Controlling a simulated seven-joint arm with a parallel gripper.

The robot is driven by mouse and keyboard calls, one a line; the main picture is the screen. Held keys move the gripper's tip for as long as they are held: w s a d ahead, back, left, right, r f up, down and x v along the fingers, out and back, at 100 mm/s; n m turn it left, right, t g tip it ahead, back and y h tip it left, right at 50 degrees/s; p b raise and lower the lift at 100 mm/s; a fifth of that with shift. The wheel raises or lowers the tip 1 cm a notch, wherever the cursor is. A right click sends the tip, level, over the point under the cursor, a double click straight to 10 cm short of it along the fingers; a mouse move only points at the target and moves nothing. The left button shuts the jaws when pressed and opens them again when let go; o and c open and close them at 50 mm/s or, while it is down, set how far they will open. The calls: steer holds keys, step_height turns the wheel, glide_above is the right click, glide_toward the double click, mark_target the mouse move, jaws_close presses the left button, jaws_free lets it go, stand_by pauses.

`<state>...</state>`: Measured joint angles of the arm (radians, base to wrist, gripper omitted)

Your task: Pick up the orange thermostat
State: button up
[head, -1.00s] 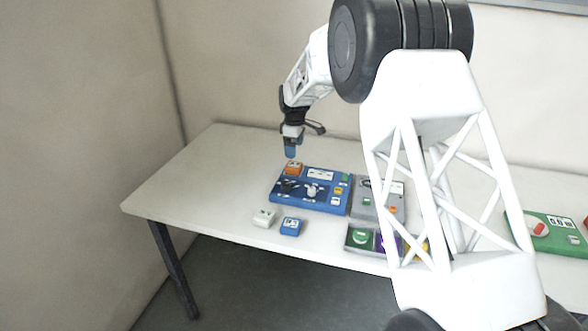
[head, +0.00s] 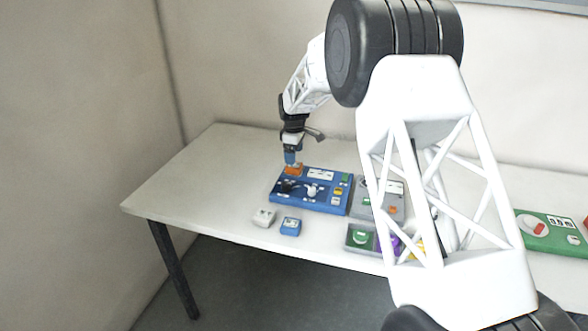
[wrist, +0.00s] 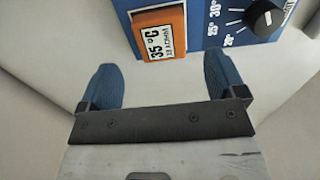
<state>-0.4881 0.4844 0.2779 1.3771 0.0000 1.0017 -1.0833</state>
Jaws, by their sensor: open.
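The orange thermostat (wrist: 159,33) is a small orange block with a white display reading 35 °C, at the top of the wrist view. In the head view the orange thermostat (head: 293,170) sits at the upper left corner of the blue panel (head: 318,206). My gripper (head: 291,161) is just above it in the head view. In the wrist view my gripper (wrist: 163,82) is open, with two blue fingers spread wider than the thermostat and nothing between them. The thermostat lies ahead of the fingertips. Contact is not visible.
A grey panel (head: 362,208) stands right of the blue one. A white block (head: 264,217) and a blue block (head: 290,226) lie in front. A tray with a green piece (head: 359,238) is near the front edge. The table's left side (head: 190,185) is clear.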

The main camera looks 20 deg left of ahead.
steer(key=shift+f, duration=0.1)
steer(key=shift+f, duration=2.55)
steer(key=c, duration=1.1)
steer(key=shift+r, duration=0.2)
steer(key=shift+r, duration=0.6)
step_height(320, 180, up, 2)
steer(key=s+d, duration=0.2)
steer(key=s, duration=0.2)
steer(key=s+d+r, duration=0.1)
steer(key=s+d, duration=0.2)
steer(key=s, duration=0.2)
steer(key=s+d, duration=0.2)
steer(key=s, duration=0.3)
steer(key=shift+s+d+r, duration=0.15)
steer(key=shift+d+r, duration=0.05)
steer(key=shift+d, duration=0.05)
